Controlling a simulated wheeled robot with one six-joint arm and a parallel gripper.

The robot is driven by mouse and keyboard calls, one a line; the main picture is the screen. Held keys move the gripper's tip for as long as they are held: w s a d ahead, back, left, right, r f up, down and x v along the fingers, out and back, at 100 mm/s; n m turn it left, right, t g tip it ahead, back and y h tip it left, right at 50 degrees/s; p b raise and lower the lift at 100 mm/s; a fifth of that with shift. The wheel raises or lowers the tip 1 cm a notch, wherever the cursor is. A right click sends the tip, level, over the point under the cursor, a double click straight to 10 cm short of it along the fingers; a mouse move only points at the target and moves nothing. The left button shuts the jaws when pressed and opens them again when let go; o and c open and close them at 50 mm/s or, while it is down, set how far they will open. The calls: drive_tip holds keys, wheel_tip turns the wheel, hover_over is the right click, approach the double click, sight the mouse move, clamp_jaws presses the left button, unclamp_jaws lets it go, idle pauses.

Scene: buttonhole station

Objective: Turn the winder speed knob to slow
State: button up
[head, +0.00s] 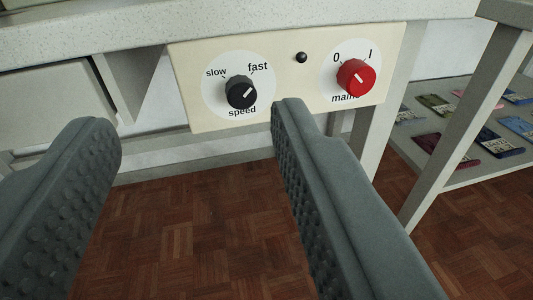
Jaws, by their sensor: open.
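The black speed knob (241,93) sits on a white round dial on a cream panel (190,75) below the table edge. The dial reads "slow" at upper left, "fast" at upper right and "speed" below. The knob's white pointer line points to the upper right, toward "fast". My gripper (195,125) is open and empty, one grey studded finger at left and one at right. The knob appears between the fingertips, beyond them, with no visible contact. The right fingertip overlaps the panel's lower edge in the picture.
A red mains knob (356,78) with "0" and "I" marks is right of the speed knob. A small black button (302,57) lies between them. The speckled tabletop (240,25) overhangs the panel. A shelf (470,175) with several colourful packets stands at right. Parquet floor lies below.

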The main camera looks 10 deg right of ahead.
drive_tip(key=s+d+f, duration=0.2)
drive_tip(key=d+f, duration=0.1)
drive_tip(key=f, duration=0.4)
approach(242, 99)
drive_tip(key=shift+m+y, duration=0.3)
drive_tip(key=shift+m, duration=0.1)
drive_tip(key=w, duration=0.8)
drive_tip(key=shift+w+d+f, duration=0.1)
drive_tip(key=shift+w+d, duration=0.15)
drive_tip(key=shift+d, duration=0.1)
drive_tip(key=c, duration=1)
